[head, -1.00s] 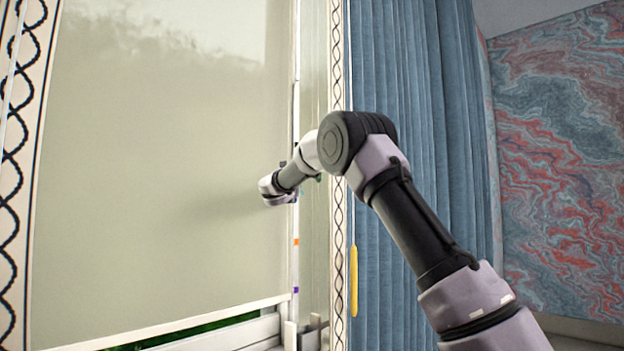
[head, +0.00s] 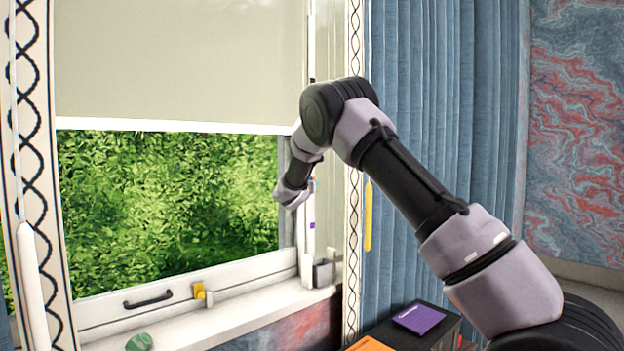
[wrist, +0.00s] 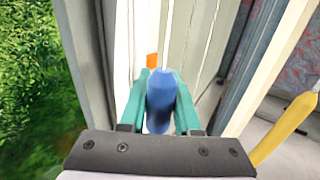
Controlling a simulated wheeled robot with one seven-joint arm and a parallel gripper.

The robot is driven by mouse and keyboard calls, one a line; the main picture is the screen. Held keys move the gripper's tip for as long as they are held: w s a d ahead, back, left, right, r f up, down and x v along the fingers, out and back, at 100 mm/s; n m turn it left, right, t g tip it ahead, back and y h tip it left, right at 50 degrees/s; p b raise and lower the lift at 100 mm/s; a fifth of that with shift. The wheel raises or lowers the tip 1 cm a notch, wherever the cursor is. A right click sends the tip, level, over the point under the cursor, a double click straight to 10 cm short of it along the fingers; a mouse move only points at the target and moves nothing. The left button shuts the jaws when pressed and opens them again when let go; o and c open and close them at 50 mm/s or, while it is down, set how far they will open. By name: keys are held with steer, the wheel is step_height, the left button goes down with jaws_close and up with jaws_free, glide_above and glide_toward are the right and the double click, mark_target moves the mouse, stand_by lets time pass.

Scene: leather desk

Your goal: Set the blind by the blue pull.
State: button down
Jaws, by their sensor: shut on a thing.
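The blue pull (wrist: 160,102) is between the teal fingers of my gripper (wrist: 162,92) in the wrist view, and the gripper is shut on it. In the head view my wrist hides most of the gripper and the pull, in front of the right side of the window frame. The pale blind (head: 180,60) hangs in the upper part of the window, its white bottom bar (head: 170,125) well above the sill. An orange mark (wrist: 152,60) shows just beyond the fingers in the wrist view. A purple mark (head: 311,226) is lower on the white strip in the head view.
A yellow pull (head: 368,215) hangs right of the patterned trim, by the blue curtain (head: 430,150). The window sill (head: 240,318) carries a green object (head: 139,342). A yellow catch (head: 198,291) and dark handle (head: 148,299) are on the sash. A purple item (head: 419,319) lies below right.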

steer(key=c, duration=0.9)
jaws_free()
steer(key=shift+s, duration=0.1)
steer(key=v, duration=1)
steer(key=shift+s+a, duration=0.15)
steer(key=shift+s, duration=0.1)
